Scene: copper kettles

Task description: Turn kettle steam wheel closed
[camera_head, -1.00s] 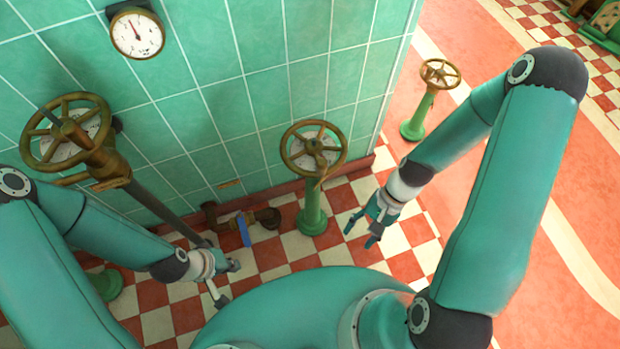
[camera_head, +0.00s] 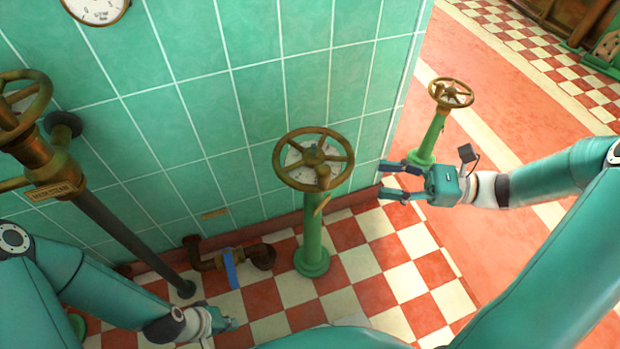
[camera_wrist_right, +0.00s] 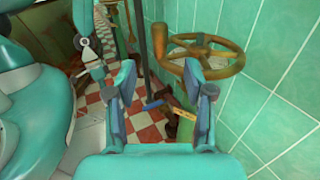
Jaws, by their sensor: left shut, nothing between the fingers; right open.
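A brass handwheel (camera_head: 313,156) sits on a green pedestal by the tiled wall, in the middle of the head view. A dial plate shows behind its spokes and a small tag hangs below. A brass wheel also shows in the right wrist view (camera_wrist_right: 222,62), beyond the fingers. A second brass wheel (camera_head: 38,112), on a pipe with a name plate, is cut off at the left edge. The plate's lettering is too small to read surely. My right gripper (camera_head: 384,180) is open and empty, right of the middle wheel, pointing left. My left gripper (camera_head: 234,323) is shut, low down, touching no wheel.
A third wheel (camera_head: 451,93) on a green stand is behind my right gripper. A pipe with a blue lever (camera_head: 230,268) runs low along the wall. A gauge (camera_head: 97,8) is at upper left. The checkered floor (camera_head: 375,262) around the pedestal is clear.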

